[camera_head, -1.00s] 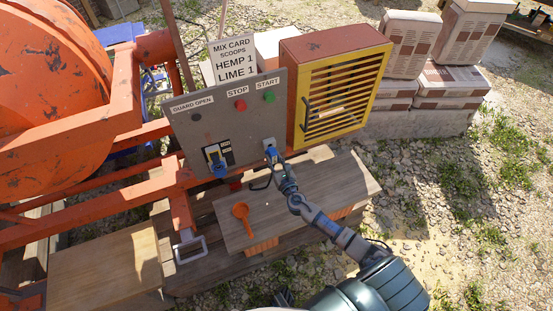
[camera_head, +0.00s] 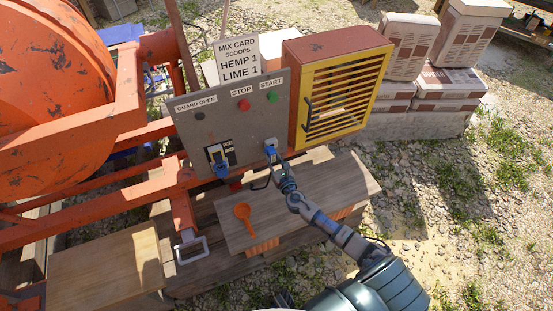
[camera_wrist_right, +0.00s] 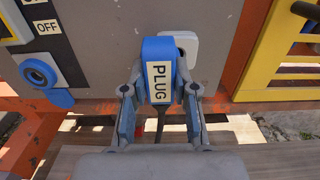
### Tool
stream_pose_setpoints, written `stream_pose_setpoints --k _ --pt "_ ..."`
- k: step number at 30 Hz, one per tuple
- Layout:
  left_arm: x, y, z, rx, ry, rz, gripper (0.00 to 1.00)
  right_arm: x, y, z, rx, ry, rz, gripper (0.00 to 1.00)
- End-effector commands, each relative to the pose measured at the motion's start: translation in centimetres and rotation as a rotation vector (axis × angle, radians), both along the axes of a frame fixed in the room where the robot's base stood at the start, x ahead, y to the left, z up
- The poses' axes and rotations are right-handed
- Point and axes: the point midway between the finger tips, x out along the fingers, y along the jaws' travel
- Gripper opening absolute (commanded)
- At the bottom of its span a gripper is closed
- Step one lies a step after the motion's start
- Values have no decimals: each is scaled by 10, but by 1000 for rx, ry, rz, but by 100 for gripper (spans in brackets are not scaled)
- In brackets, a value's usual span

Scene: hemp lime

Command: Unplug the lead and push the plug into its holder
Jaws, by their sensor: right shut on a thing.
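My right gripper (camera_wrist_right: 160,110) is shut on the blue plug (camera_wrist_right: 158,52), which carries a white PLUG label. In the head view the right gripper (camera_head: 277,162) holds the plug (camera_head: 270,145) at the lower right of the grey panel. A pale holder plate (camera_wrist_right: 188,46) shows just behind and right of the plug; the plug hides part of it, so I cannot tell how far in it sits. The dark lead (camera_wrist_right: 160,122) hangs below the plug. The blue socket (camera_wrist_right: 38,72), its flap hanging open, is empty below the OFF mark. My left gripper is not in view.
The grey panel (camera_head: 235,125) has a red STOP and a green START button. A yellow-fronted cabinet (camera_head: 343,95) stands close on the right. A wooden bench (camera_head: 300,210) with an orange scoop (camera_head: 243,211) lies below. The orange mixer (camera_head: 60,80) is left.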

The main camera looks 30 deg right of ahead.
Motion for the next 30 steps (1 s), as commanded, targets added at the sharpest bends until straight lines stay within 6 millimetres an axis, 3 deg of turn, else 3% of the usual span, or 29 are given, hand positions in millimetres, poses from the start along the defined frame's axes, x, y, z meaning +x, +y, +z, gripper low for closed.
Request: stream_pose_setpoints --k 11,30 --pt "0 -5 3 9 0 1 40 0 -9 -3 9 1 -1 0" --pt "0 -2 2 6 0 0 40 -3 -5 -2 5 0 0 0"
